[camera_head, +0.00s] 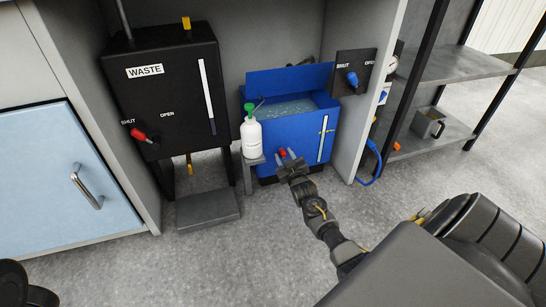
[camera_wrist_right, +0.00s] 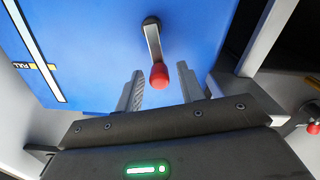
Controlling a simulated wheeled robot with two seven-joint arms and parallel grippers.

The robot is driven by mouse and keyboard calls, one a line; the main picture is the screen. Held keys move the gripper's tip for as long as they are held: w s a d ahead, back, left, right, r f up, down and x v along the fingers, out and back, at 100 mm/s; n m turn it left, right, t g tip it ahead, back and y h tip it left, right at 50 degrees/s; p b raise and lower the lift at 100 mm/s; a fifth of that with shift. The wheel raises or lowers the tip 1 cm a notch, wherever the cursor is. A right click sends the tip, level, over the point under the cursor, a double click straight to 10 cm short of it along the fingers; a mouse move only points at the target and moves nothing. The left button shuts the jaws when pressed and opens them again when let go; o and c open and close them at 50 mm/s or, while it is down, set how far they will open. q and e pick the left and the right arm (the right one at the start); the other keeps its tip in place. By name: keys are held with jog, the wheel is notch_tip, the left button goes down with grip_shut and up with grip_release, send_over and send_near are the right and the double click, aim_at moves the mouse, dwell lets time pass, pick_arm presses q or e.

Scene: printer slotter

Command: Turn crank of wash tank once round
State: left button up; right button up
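The blue wash tank (camera_head: 290,131) stands in the cabinet bay, open at the top with liquid inside. Its crank is on the front face; in the right wrist view the grey crank arm (camera_wrist_right: 153,42) hangs down from its pivot to a red knob (camera_wrist_right: 159,76). The red knob also shows in the head view (camera_head: 282,151). My right gripper (camera_head: 287,159) is open in front of the crank. In the right wrist view its two fingers (camera_wrist_right: 161,70) are on either side of the knob, with visible gaps. My left gripper is not in view.
A white bottle with a green cap (camera_head: 250,135) stands on a small stand left of the tank. The black waste tank (camera_head: 165,90) with a red-handled valve is further left. A blue valve (camera_head: 353,78) is on a dark panel at right. Grey floor lies in front.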

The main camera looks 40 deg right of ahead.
dwell(0.5)
jog(key=shift+s+a+r+p, duration=0.15)
jog(key=shift+s+p, duration=0.2)
jog(key=shift+p, duration=0.1)
jog(key=shift+s+a+p, duration=0.25)
jog(key=shift+s+p, duration=0.4)
jog(key=shift+s, duration=0.05)
jog(key=p+v, duration=0.3)
jog(key=v, duration=0.1)
jog(key=shift+s+a, duration=0.15)
jog(key=shift+s, duration=0.2)
